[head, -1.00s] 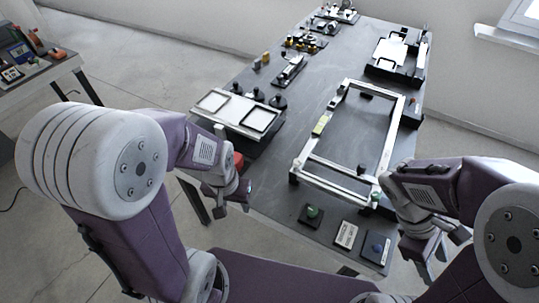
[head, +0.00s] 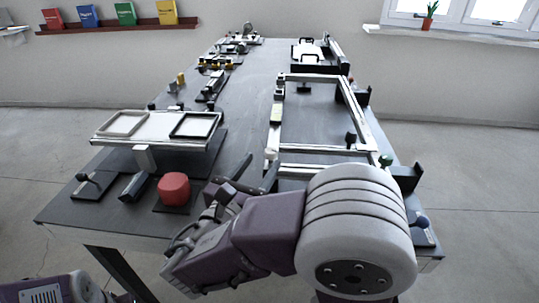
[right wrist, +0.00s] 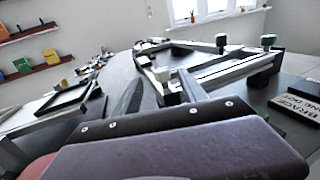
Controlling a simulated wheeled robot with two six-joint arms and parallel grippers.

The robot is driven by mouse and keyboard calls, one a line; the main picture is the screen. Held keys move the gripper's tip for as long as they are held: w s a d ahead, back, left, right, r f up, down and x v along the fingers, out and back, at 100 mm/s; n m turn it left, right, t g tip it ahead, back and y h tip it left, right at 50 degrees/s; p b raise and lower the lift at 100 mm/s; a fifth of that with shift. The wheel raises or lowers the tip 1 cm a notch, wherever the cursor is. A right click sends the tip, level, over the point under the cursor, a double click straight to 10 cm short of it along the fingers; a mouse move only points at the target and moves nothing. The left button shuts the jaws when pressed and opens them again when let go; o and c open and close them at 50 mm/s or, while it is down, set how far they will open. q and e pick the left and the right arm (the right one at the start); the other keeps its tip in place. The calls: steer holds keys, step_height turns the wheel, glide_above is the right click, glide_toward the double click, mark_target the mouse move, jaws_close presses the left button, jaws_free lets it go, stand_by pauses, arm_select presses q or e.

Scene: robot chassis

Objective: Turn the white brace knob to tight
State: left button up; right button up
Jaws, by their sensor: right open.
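The white brace knob (head: 271,156) sits at the near left corner of the metal frame (head: 320,148) on the dark table. A pale knob at the frame's corner also shows in the right wrist view (right wrist: 162,75). My right gripper (head: 256,171) is open and empty, its dark fingers pointing away from me, just left of and nearer than the white knob. It appears apart from the knob. The knob's turn position is too small to read. My right forearm hides part of the frame's near side. Only a bit of my left arm shows at the bottom left; its gripper is out of view.
A red knob (head: 174,188) stands left of my right gripper, near a raised stand with two trays (head: 160,128). The table's middle strip (head: 245,105) is clear.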

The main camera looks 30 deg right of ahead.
steer(key=b+x, duration=0.2)
steer(key=x, duration=0.6)
steer(key=shift+w+d, duration=0.1)
steer(key=shift+d, duration=0.3)
steer(key=shift+w+d, duration=0.2)
steer(key=shift+c, duration=0.3)
jaws_close()
